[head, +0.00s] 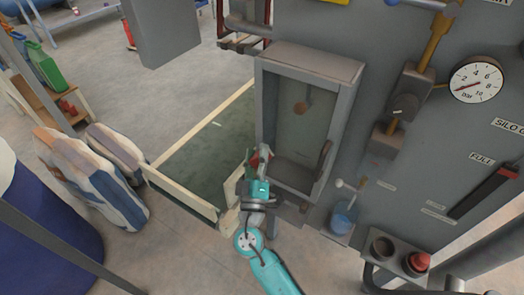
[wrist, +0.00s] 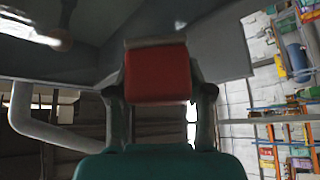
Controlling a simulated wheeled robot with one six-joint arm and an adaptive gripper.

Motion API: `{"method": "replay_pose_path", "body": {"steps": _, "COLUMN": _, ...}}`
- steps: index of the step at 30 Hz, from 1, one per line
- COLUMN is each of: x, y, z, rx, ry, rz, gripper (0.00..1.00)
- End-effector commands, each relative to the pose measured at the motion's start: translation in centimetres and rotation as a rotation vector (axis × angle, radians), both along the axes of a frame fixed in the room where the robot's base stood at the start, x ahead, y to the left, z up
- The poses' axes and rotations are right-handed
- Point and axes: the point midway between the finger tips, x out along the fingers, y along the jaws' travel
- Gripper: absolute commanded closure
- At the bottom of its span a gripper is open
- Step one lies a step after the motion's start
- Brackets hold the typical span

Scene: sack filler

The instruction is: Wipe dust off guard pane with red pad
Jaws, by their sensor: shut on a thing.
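The red pad (wrist: 158,75) is held between the two fingers of my gripper (wrist: 160,95) in the wrist view. In the head view my gripper (head: 257,168) is at the lower left edge of the grey-framed guard, with a little of the red pad (head: 265,153) showing. The guard pane (head: 296,132) is a greyish sheet inside the frame, with a small brown round spot in its upper part. I cannot tell whether the pad touches the pane or frame. Dust on the pane is not clear at this size.
A grey panel with a dial gauge (head: 476,83) and pipework stands right of the guard. Striped sacks (head: 92,180) lie left. A pale-edged dark mat area (head: 205,160) lies between.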

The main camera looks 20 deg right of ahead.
Motion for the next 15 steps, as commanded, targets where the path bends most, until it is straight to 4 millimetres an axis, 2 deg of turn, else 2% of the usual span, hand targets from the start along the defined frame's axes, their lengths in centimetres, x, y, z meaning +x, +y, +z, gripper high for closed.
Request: {"method": "replay_pose_path", "body": {"steps": 15, "x": -2.6, "y": 3.1, "z": 0.1, "rx": 0.001, "ry": -0.003, "rz": -0.007, "gripper": 1.00}}
